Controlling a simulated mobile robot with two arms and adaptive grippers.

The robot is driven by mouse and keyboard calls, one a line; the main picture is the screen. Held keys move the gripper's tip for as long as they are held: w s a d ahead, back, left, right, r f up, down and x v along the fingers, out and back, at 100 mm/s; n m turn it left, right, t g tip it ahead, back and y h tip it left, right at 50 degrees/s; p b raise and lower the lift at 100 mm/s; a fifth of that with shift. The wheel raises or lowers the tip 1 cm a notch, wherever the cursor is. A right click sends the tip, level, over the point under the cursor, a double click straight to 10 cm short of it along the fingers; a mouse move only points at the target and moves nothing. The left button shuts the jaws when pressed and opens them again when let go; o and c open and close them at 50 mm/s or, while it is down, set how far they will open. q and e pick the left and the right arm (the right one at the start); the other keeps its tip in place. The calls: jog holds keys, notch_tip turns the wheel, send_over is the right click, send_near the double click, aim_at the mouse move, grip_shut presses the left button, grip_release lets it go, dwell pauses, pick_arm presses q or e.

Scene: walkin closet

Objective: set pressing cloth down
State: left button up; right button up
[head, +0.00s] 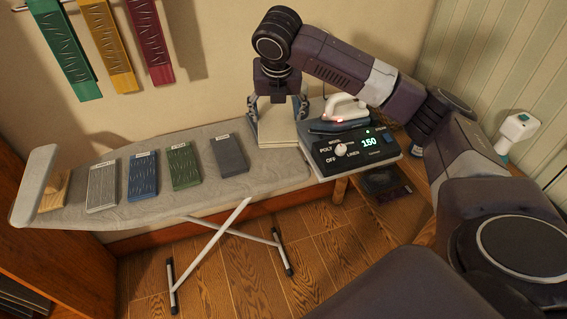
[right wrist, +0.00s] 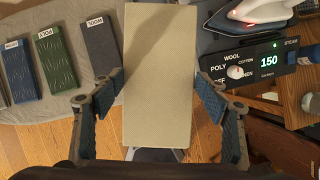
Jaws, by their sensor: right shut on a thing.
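The pressing cloth (head: 277,132) is a cream, flat, folded rectangle near the right end of the grey ironing board (head: 150,213). My right gripper (head: 278,104) points down over it and is shut on it, with a finger at each side. In the right wrist view the cloth (right wrist: 160,70) lies lengthwise between the two fingers. I cannot tell whether its underside touches the board. My left gripper is not in view.
Grey, blue, green and dark labelled fabric blocks (head: 143,174) lie left of the cloth. The iron (head: 345,108) and its control box (head: 355,150), reading 150, stand close on the right. A white handheld device (head: 517,130) is at the far right. Coloured strips (head: 148,40) hang on the wall.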

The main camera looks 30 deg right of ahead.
aim_at(284, 109)
jog(key=d+n, duration=0.1)
jog(key=w+d+n, duration=0.1)
jog(key=d+r+n+y, duration=0.1)
jog(key=shift+w+d, duration=0.1)
jog(key=shift+w, duration=0.1)
jog(key=shift+d+f, duration=0.1)
jog(key=shift+f, duration=0.2)
notch_tip(284, 109, down, 20)
jog(key=p, duration=0.3)
jog(key=shift+r, duration=0.25)
jog(key=o, duration=1.2)
jog(key=shift+c, duration=0.2)
jog(key=shift+r, duration=0.15)
